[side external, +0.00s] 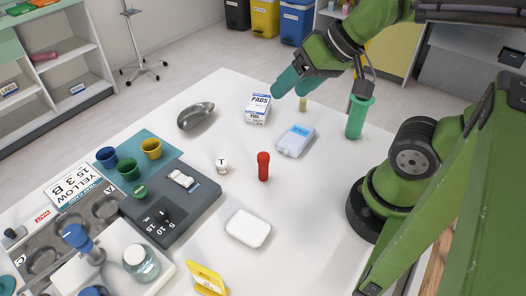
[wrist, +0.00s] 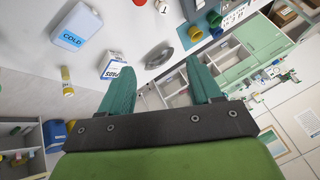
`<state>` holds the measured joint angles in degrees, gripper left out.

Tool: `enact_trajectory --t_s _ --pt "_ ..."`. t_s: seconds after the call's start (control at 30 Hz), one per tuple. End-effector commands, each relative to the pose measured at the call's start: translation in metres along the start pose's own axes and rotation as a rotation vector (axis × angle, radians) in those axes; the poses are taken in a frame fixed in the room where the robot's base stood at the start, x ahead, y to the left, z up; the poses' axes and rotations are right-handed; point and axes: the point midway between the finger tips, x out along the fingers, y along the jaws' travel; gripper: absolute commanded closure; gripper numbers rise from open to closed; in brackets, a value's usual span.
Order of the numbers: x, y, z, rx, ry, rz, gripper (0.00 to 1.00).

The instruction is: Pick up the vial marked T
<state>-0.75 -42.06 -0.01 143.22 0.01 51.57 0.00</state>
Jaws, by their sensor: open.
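The vial marked T (side external: 222,163) is a small white piece with a black T, standing on the white table near the middle of the side view. In the wrist view it is a small pale shape at the top edge (wrist: 162,7). My gripper (side external: 288,88) is above the far right part of the table, up and to the right of the vial in the side view and well apart from it. In the wrist view my gripper's teal fingers (wrist: 157,72) are spread apart with nothing between them.
A PADS box (side external: 257,108), a cold pack (side external: 295,140), a red piece (side external: 263,166) and a green cylinder (side external: 360,116) stand around. A metal dish (side external: 195,116) is farther back.

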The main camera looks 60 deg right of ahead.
Motion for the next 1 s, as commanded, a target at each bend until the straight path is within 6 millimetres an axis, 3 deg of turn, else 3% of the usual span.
enact_trajectory --t_s 0.27,0.7,0.8,0.9,1.0 --pt "0.044 -0.026 -0.012 -0.092 -0.214 0.055 0.37" --pt "0.139 -0.077 -0.04 -0.289 -0.539 0.248 0.37" --pt "0.146 -0.082 -0.049 -0.303 -0.559 0.281 0.37" --pt "0.141 -0.084 -0.056 -0.301 -0.557 0.293 0.37" --pt "0.147 -0.079 -0.049 -0.298 -0.571 0.3 0.37"
